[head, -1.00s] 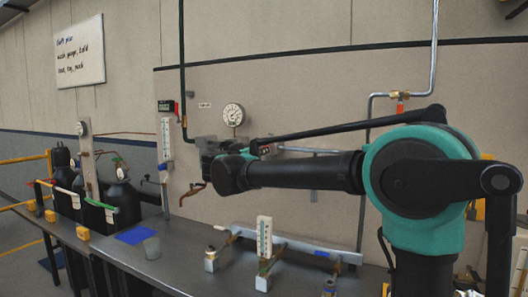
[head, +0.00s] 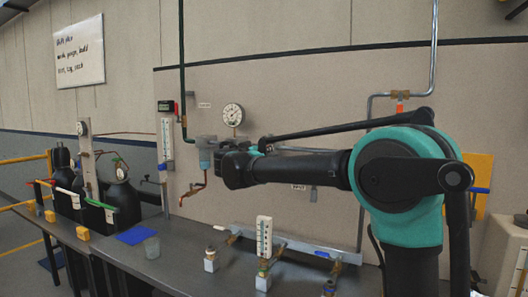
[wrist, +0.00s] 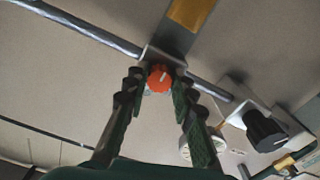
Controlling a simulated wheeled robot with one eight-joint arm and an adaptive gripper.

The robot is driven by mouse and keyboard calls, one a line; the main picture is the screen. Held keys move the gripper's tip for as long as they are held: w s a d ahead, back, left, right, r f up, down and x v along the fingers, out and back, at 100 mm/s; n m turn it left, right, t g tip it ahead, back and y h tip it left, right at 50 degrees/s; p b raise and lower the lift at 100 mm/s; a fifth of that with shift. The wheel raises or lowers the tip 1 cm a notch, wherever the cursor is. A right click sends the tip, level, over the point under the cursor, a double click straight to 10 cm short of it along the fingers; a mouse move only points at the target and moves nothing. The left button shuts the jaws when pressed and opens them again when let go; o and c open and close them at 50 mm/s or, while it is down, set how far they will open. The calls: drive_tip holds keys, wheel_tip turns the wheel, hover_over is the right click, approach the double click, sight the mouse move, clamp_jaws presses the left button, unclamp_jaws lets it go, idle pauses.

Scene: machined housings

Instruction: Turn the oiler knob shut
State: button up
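In the wrist view an orange-red round knob (wrist: 160,78) with a white mark sits on a pale bracket on the wall. My gripper (wrist: 161,86) points at it, with one finger on each side. The fingers stand apart; whether either touches the knob cannot be told. A black ribbed knob (wrist: 265,131) on a pale body stands to the right. No label shows which knob belongs to the oiler. In the head view my gripper (head: 226,149) is beside a grey wall unit (head: 206,152) with a copper spout below. The orange-red knob is not visible there.
A round gauge (head: 233,115) hangs above my gripper. A metal pipe (wrist: 85,29) runs along the wall.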

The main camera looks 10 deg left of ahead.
clamp_jaws()
drive_tip(key=n, duration=3.5)
drive_tip(key=shift+n, duration=0.4)
